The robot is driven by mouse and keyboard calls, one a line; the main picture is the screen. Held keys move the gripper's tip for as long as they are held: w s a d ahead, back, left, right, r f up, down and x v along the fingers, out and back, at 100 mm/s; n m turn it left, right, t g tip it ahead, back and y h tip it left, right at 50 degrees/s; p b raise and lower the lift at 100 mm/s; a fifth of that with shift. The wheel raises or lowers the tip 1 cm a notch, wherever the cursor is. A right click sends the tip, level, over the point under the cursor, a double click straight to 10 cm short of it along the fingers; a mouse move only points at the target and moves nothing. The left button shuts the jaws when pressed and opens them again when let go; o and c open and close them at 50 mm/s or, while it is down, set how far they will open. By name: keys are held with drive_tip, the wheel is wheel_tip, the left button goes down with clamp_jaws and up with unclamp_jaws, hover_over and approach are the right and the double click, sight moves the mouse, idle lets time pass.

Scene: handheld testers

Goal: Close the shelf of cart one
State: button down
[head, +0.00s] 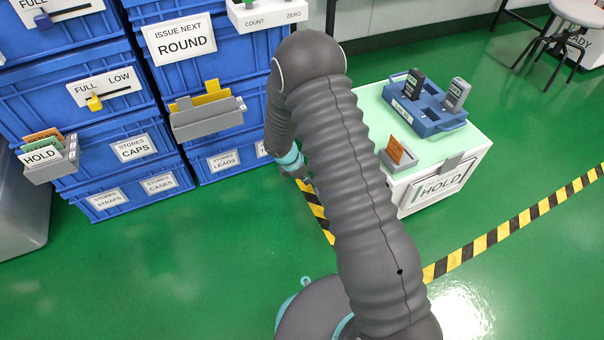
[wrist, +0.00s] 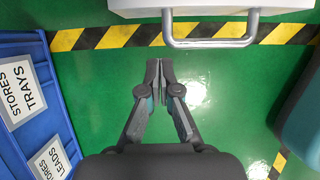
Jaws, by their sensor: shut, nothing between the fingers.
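A white cart (head: 446,205) with a pale green top stands right of my arm in the head view, with a HOLD sign on its front. I cannot read a cart number on it. In the wrist view, a white panel or shelf front (wrist: 215,5) with a grey bar handle (wrist: 210,43) is at the top. I cannot tell how far any shelf stands out; my arm hides that side of the cart. My gripper (wrist: 159,62) is shut and empty, over the green floor, below and left of the handle and apart from it. In the head view it is mostly hidden behind my arm (head: 302,176).
A blue tray (head: 440,125) with testers and a grey holder (head: 384,165) with an orange card sit on the cart. Stacked blue bins (head: 100,165) stand at the left. A stool (head: 572,15) is at the far right. Striped tape (head: 500,228) crosses the open green floor.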

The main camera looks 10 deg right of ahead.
drive_tip(key=d+f, duration=0.1)
drive_tip(key=w+d, duration=0.1)
drive_tip(key=d, duration=0.1)
drive_tip(key=d+f, duration=0.1)
drive_tip(key=d, duration=0.1)
drive_tip(key=shift+w+f, duration=0.3)
drive_tip(key=shift+f, duration=0.05)
drive_tip(key=shift+w, duration=0.1)
